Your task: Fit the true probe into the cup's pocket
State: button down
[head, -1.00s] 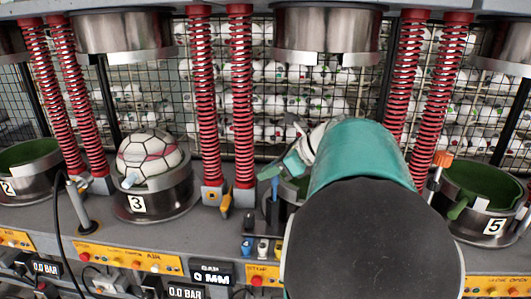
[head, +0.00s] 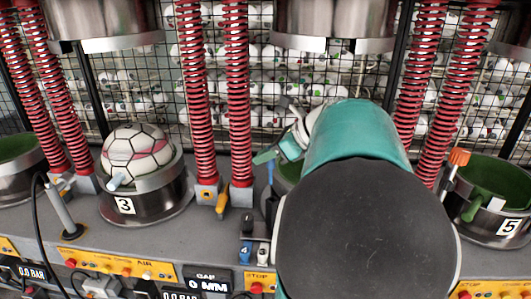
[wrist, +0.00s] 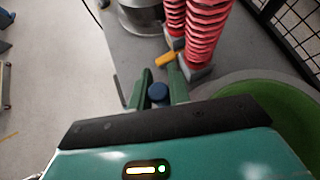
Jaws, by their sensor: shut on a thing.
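My gripper (head: 268,158) is at the end of my teal arm, left of the arm in the head view. In the wrist view its two green fingers (wrist: 157,84) are closed on a blue-topped probe (wrist: 158,93). The blue probe also shows in the head view (head: 270,174), pointing down below the fingers. A green-lined cup (wrist: 262,104) is right of the fingers in the wrist view. In the head view my arm hides most of this cup. Its pocket, and the probe's lower end, cannot be made out.
Cup 3 (head: 150,203) holds a white football (head: 138,152). Cup 5 (head: 475,218) stands at right with an orange-topped rod (head: 457,158) beside it. Red spring columns (head: 238,100) rise between cups. Small blue and white pieces (head: 263,252) sit at the front edge.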

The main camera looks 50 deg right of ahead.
aim_at(268, 166)
jog(key=shift+s+d+r, duration=0.1)
jog(key=shift+s+r, duration=0.05)
jog(key=shift+s, duration=0.4)
jog(key=shift+w, duration=0.45)
jog(key=shift+s+f, duration=0.3)
jog(key=shift+f, duration=0.05)
jog(key=shift+s+f, duration=0.15)
jog(key=shift+f, duration=0.2)
jog(key=shift+w+f, duration=0.25)
jog(key=shift+f, duration=0.25)
jog(key=shift+s+f, duration=0.2)
jog(key=shift+f, duration=0.35)
jog(key=shift+w+f, duration=0.2)
jog(key=shift+f, duration=0.1)
jog(key=shift+s, duration=0.1)
